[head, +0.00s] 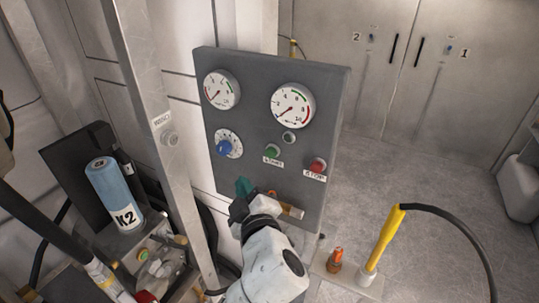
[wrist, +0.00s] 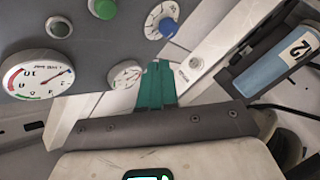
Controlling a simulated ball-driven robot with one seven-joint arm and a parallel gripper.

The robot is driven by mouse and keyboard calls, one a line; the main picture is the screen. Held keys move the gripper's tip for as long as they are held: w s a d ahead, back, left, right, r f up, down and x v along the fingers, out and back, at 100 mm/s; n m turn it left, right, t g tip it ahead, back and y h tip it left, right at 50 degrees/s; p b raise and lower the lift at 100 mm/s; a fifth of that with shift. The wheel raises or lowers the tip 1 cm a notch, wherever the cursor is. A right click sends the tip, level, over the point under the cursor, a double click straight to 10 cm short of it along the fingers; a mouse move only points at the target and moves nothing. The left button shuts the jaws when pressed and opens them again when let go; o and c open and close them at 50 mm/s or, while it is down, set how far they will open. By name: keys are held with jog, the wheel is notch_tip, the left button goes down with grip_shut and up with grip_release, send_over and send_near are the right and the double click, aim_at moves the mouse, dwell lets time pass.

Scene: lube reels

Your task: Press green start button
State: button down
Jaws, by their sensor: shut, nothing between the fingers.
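The green start button (head: 271,151) sits on the grey control panel (head: 240,109), above a small START label. The button also shows at the top edge of the wrist view (wrist: 103,8). My gripper (head: 243,186) has teal fingers, shut with nothing between them. In the head view it is in front of the lower panel, below and left of the button. In the wrist view the shut fingers (wrist: 155,86) appear below and right of the button, apart from it in the picture. The depth gap to the panel is hard to tell.
The red stop button (head: 318,167) is right of the green one, and a blue knob (head: 223,147) is left of it. Two gauges sit above. A metal post (head: 158,130) stands left of the panel, near a blue K2 cylinder (head: 113,190). A yellow-handled tool (head: 384,236) stands at right.

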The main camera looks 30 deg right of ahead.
jog(key=w+d+p, duration=0.3)
jog(key=w+d, duration=0.2)
jog(key=d, duration=0.2)
dwell(0.3)
jog(key=shift+w+d, duration=0.15)
dwell(1.9)
jog(key=shift+w+d+p, duration=0.15)
jog(key=shift+d+p, duration=0.1)
jog(key=shift+p, duration=0.05)
jog(key=shift+w+d, duration=0.3)
jog(key=shift+d, duration=0.05)
dwell(0.9)
jog(key=shift+s+a, duration=0.1)
dwell(0.3)
jog(key=shift+s+a, duration=0.45)
jog(key=shift+a, duration=0.15)
jog(key=shift+a+b, duration=0.1)
jog(key=shift+b, duration=0.2)
jog(key=shift+s+a+b, duration=0.5)
jog(key=shift+s+a, duration=0.25)
jog(key=shift+a, duration=0.25)
jog(key=shift+s+a+b, duration=0.45)
jog(key=shift+s+a, duration=0.25)
jog(key=shift+a, duration=0.25)
